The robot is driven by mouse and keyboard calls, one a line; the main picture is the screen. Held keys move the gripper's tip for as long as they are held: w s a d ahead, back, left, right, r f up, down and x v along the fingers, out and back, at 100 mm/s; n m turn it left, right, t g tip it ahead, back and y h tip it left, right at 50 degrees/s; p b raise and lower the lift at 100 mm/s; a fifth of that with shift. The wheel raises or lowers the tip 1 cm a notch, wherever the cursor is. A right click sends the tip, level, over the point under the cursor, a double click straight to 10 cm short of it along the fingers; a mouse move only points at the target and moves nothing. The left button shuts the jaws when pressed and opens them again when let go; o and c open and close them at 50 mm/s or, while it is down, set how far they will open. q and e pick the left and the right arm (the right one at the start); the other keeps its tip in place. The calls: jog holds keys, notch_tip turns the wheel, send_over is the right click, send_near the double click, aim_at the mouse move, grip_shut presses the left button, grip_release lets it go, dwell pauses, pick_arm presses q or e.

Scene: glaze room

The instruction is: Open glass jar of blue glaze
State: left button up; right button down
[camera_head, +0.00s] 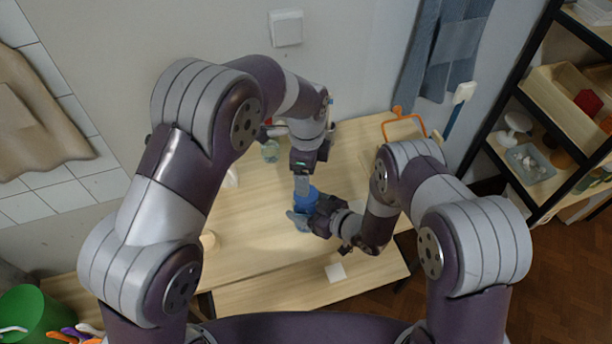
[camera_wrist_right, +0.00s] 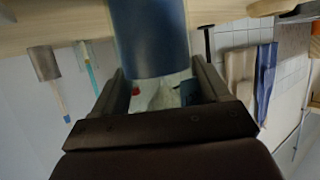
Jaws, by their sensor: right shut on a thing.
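The glass jar of blue glaze (camera_head: 313,196) stands on the wooden table and appears upright. In the right wrist view the blue jar (camera_wrist_right: 150,38) fills the upper middle, between the dark fingers. My right gripper (camera_head: 302,221) comes in from the right and is shut on the jar's side. My left gripper (camera_head: 302,190) points straight down right over the jar's top. Its fingertips overlap the jar's top edge in the head view. I cannot tell whether they touch or grip the lid. The lid is mostly hidden by this gripper.
A clear greenish jar (camera_head: 270,151) stands at the table's back, near my left forearm. An orange-framed item (camera_head: 403,122) is at the back right. A dark shelf (camera_head: 532,105) stands right. The table's left part is mostly clear.

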pick_arm(q)
jog(key=m, duration=0.2)
jog(key=r+m, duration=0.1)
jog(key=m, duration=0.1)
jog(key=shift+s+m, duration=0.1)
jog(key=shift+m, duration=0.3)
jog(key=shift+s+a+m, duration=0.1)
jog(key=shift+s+m, duration=0.05)
jog(key=shift+m, duration=0.65)
jog(key=shift+f+m, duration=0.25)
jog(key=shift+m, duration=0.05)
notch_tip(320, 180, down, 8)
jog(key=shift+r, duration=0.25)
jog(key=shift+c, duration=0.3)
jog(key=c, duration=1)
jog(key=n, duration=0.3)
jog(key=shift+n, duration=0.4)
jog(key=n, duration=0.6)
jog(key=shift+r, duration=0.1)
